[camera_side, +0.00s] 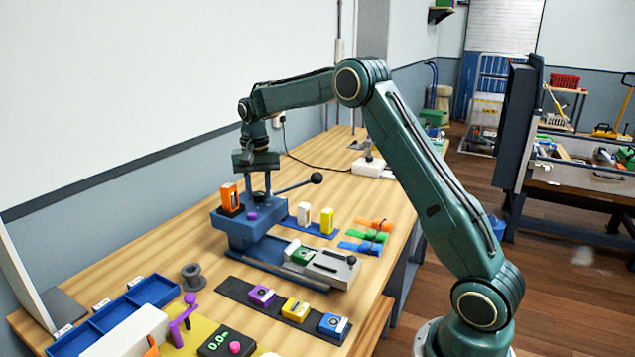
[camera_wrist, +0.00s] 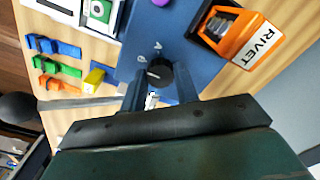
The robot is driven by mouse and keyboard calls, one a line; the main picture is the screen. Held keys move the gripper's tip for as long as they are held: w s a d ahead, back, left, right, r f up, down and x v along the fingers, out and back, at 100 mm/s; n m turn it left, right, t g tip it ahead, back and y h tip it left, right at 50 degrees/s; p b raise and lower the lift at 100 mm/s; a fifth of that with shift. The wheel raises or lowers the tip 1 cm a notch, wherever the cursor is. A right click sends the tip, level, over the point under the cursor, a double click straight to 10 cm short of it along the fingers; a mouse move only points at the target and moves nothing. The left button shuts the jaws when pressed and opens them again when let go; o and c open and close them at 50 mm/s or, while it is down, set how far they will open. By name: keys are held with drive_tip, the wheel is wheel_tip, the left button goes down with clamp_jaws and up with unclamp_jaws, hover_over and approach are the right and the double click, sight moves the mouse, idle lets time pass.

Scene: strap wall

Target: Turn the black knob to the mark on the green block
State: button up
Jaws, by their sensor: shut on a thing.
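The black knob (camera_wrist: 160,73) sits on top of the blue machine (camera_wrist: 138,35). Its white pointer line points left in the wrist view, near the lettered marks A and B. My gripper (camera_wrist: 161,88) has its two fingers on either side of the knob and is shut on it. In the side view my gripper (camera_side: 260,188) reaches straight down to the machine's top (camera_side: 246,232). The green block (camera_side: 303,256) rests in the grey fixture at the machine's front. It also shows at the top left of the wrist view (camera_wrist: 101,10); its mark is too small to read.
An orange rivet box (camera_side: 230,199) and a purple button (camera_side: 252,216) are on the machine. A lever with a black ball (camera_side: 316,178) sticks out beside my gripper. Purple, yellow and blue blocks (camera_side: 295,309) stand on a dark strip in front. Blue trays (camera_side: 115,314) lie left.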

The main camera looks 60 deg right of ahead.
sight(259, 194)
drive_tip(key=shift+r, duration=0.1)
idle(0.3)
drive_tip(key=o, duration=1)
drive_tip(key=shift+c, duration=0.2)
wheel_tip(259, 194, up, 14)
idle(0.5)
